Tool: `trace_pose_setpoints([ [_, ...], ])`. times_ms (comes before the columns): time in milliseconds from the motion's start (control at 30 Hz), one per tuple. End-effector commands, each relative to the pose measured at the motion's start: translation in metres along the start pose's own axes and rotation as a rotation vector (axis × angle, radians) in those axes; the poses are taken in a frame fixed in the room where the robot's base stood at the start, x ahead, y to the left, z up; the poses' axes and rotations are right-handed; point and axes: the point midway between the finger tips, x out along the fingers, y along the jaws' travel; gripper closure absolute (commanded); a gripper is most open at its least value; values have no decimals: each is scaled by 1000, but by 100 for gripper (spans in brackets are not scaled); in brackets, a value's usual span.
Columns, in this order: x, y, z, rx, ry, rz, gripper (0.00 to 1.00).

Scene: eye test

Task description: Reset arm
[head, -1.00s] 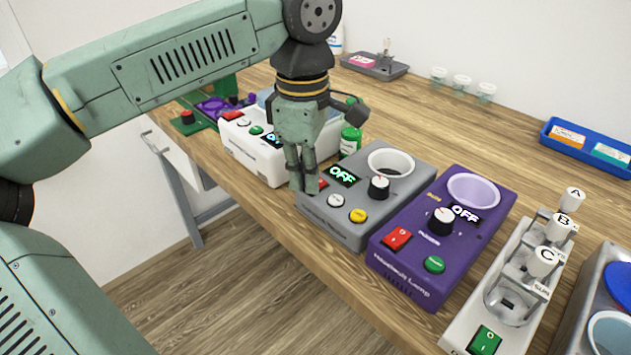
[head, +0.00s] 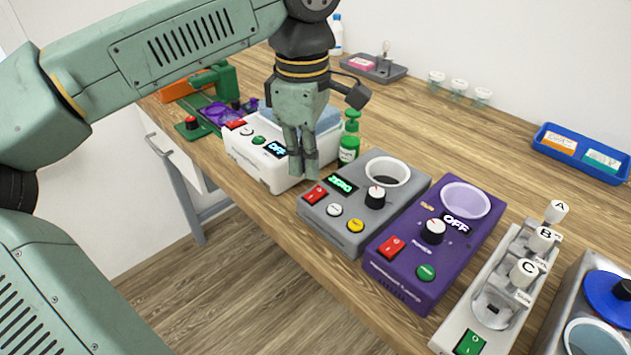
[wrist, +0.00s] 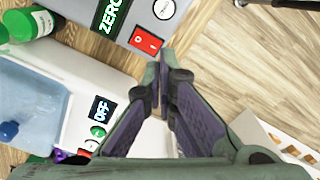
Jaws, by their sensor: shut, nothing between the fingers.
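My gripper (head: 303,174) is shut and empty. In the head view it hangs fingers down in front of the white device and the left side of the grey device (head: 330,235). The grey device's display (head: 342,185) reads ZERO in green. The white device (head: 262,165) shows OFF on its display and has a blue basin, seen at the left in the wrist view.
A purple device (head: 405,285) showing OFF stands right of the grey one. Farther right is a unit with levers A, B and C (head: 530,272). A green bottle (head: 349,148) stands behind my gripper. Small cups and a blue tray (head: 570,165) are at the back.

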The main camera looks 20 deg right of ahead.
Motion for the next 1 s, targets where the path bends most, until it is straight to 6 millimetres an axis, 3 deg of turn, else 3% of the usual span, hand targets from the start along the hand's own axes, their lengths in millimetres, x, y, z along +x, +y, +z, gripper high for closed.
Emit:
trace_pose_setpoints([
  [167, -16, 0, 0, 0, -1, 0, 100],
  [700, -15, 1, 6, 4, -26, 14, 100],
  [767, -16, 2, 18, 13, -86, 45, 100],
  [867, -30, 2, 58, 33, -289, 143, 100],
  [967, -71, -8, 107, 44, -605, 271, 100],
  [1000, -95, -18, 123, 45, -748, 321, 100],
])
